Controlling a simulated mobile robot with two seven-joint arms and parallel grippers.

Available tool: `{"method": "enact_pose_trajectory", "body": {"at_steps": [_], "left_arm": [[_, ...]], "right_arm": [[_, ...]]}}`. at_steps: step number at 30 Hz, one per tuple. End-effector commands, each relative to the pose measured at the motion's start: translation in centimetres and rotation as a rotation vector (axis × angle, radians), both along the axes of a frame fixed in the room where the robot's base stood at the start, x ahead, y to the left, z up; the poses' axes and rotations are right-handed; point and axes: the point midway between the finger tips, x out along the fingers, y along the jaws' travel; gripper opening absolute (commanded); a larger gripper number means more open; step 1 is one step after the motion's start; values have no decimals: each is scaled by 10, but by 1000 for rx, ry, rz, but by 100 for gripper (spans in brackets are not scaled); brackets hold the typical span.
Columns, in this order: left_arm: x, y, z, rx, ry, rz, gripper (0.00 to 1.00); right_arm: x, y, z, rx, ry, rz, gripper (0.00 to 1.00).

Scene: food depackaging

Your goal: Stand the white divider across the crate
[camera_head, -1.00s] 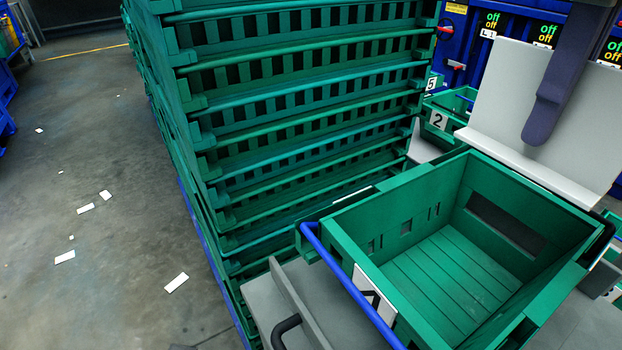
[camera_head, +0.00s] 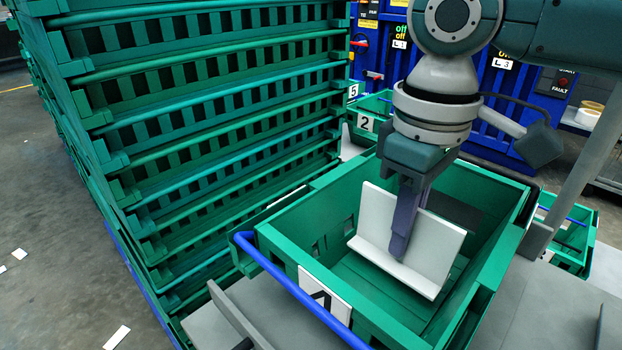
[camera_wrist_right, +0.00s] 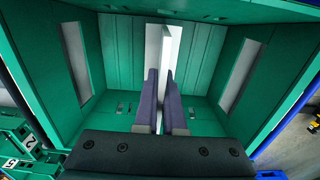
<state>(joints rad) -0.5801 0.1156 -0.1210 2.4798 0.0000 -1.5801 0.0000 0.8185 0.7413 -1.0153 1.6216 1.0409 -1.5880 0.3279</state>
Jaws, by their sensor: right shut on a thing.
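The white divider (camera_head: 430,241) is an L-shaped panel with a foot along its lower edge. My right gripper (camera_head: 402,240) points down and is shut on its upright panel, with one purple finger in front of it. The divider is inside the green crate (camera_head: 341,219), tilted in the head view, with its lower edge below the rim. I cannot tell whether it touches the floor. In the right wrist view the divider (camera_wrist_right: 172,45) shows edge-on between the two fingers (camera_wrist_right: 159,95), with crate walls on both sides. My left gripper is not in view.
A tall stack of green crates (camera_head: 205,120) stands left of the crate. A blue handle bar (camera_head: 300,292) runs along the crate's near left side. Small green crates, one numbered 2 (camera_head: 366,123), stand behind. Blue cabinets (camera_head: 492,90) are at the back.

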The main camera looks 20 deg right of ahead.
Motion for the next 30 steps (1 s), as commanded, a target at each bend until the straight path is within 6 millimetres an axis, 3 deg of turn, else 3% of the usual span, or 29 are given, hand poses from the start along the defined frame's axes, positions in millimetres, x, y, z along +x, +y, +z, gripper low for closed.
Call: {"method": "enact_pose_trajectory", "body": {"at_steps": [1, 5, 17, 18, 25, 30], "left_arm": [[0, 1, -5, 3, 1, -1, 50], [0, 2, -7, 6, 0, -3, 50], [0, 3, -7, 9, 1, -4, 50], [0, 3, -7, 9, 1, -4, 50], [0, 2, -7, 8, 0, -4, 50], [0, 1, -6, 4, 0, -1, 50]], "right_arm": [[-1, 0, -12, -1, 5, -1, 0], [-1, 0, -26, 0, 2, -1, 0], [0, 0, -30, -1, 2, 0, 0], [0, 0, -29, 0, 1, 1, 11], [0, 0, -29, 0, 1, 0, 37], [0, 0, -29, 0, 1, 0, 37]]}}
